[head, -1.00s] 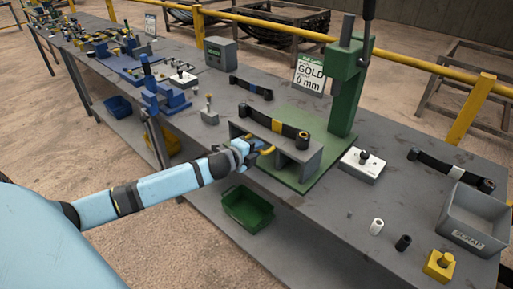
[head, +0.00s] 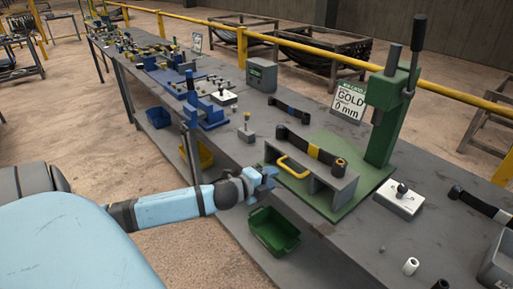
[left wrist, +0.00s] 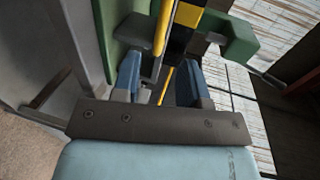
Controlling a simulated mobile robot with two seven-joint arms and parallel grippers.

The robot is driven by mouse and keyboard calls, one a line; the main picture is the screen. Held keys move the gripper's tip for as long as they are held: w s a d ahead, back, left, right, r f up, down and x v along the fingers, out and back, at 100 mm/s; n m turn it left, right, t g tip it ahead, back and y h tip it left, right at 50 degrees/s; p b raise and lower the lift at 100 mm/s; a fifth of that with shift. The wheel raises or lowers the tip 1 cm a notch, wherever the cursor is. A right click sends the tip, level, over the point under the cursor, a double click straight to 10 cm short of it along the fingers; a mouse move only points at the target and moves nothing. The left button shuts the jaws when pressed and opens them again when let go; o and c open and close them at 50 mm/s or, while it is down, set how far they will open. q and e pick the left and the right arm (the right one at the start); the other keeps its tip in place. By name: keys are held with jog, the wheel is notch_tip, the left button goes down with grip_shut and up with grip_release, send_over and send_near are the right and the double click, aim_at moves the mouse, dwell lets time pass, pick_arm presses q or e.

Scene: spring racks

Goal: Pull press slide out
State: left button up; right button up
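The press slide (head: 338,184) is a grey bench-like block at the front of the green press (head: 389,125). A black leaf spring with a yellow band (head: 313,151) lies across it. Its yellow handle (head: 284,162) sticks out toward the table's front edge. My left gripper (head: 271,178) is just in front of and below the handle, with a small gap in the head view. In the left wrist view its two blue fingers (left wrist: 159,84) stand apart, and the yellow handle (left wrist: 163,30) shows beyond and between them. My right gripper is in neither view.
A green bin (head: 273,232) sits on the shelf below. A blue fixture (head: 205,112) stands to the left.

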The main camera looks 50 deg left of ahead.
pick_arm(q)
jog(key=shift+v, duration=2.7)
jog(key=shift+a, duration=0.1)
jog(key=s+d+f+n+g+p, duration=0.1)
jog(key=s+d+f+n+p, duration=0.2)
jog(key=s+d+n, duration=0.2)
jog(key=s+d+f+n+g+h+p, duration=0.1)
jog(key=s+d+f+n+p, duration=0.3)
jog(key=d, duration=0.7)
jog(key=s+d+f+n+g+h+p, duration=0.1)
jog(key=s+d+f+n+g+p, duration=0.1)
jog(key=s+d+n, duration=0.4)
jog(key=d+f+p, duration=0.1)
jog(key=d+p, duration=0.1)
jog(key=shift+s+d+f+n+g, duration=0.2)
jog(key=shift+s+d+n+g, duration=0.1)
jog(key=shift+s+n, duration=0.1)
